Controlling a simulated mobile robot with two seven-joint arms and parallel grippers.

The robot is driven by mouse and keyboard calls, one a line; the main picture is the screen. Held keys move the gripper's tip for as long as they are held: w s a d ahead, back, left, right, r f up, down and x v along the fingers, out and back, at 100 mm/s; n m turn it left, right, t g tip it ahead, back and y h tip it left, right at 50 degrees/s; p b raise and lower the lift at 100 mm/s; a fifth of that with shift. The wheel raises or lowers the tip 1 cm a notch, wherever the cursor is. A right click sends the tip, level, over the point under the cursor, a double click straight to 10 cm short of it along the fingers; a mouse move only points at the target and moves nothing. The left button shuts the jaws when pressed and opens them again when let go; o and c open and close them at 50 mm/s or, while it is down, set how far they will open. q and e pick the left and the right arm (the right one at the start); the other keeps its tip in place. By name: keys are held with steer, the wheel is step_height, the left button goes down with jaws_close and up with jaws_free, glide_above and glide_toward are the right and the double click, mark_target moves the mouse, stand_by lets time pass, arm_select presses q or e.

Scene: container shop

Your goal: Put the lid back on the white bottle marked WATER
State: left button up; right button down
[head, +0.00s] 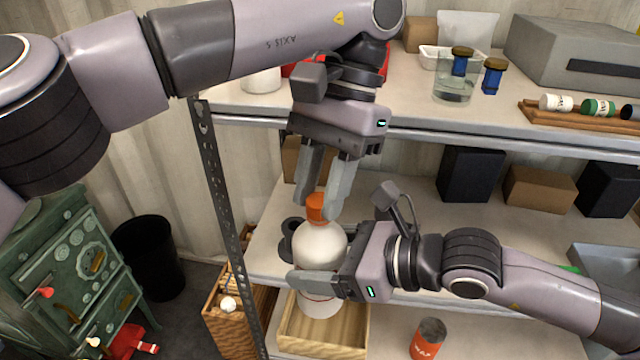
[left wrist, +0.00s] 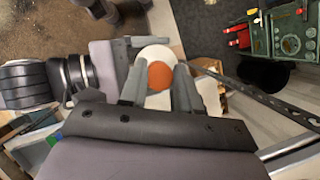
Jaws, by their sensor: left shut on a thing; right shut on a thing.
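The white bottle (head: 320,247) is upright in the middle of the head view, in front of the shelf. My right gripper (head: 316,284) is shut on its body from the right side. An orange lid (head: 317,208) is at the top of the bottle, between the fingers of my left gripper (head: 326,200), which is shut on it from above. In the left wrist view the lid (left wrist: 160,75) shows between the fingertips with the white bottle (left wrist: 155,54) beneath it. I cannot tell whether the lid is seated on the neck. The WATER marking is not readable.
A shelf rack (head: 410,230) stands behind the bottle, with a perforated metal post (head: 226,200) at its left. A wooden box (head: 322,338) is below the bottle. An orange can (head: 428,338) stands lower right. A green cabinet (head: 60,275) and black bin (head: 150,257) are at left.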

arm_select(q)
steer(key=shift+m+t+y, duration=0.4)
steer(key=shift+m, duration=0.8)
steer(key=o, duration=1)
steer(key=shift+c, duration=0.4)
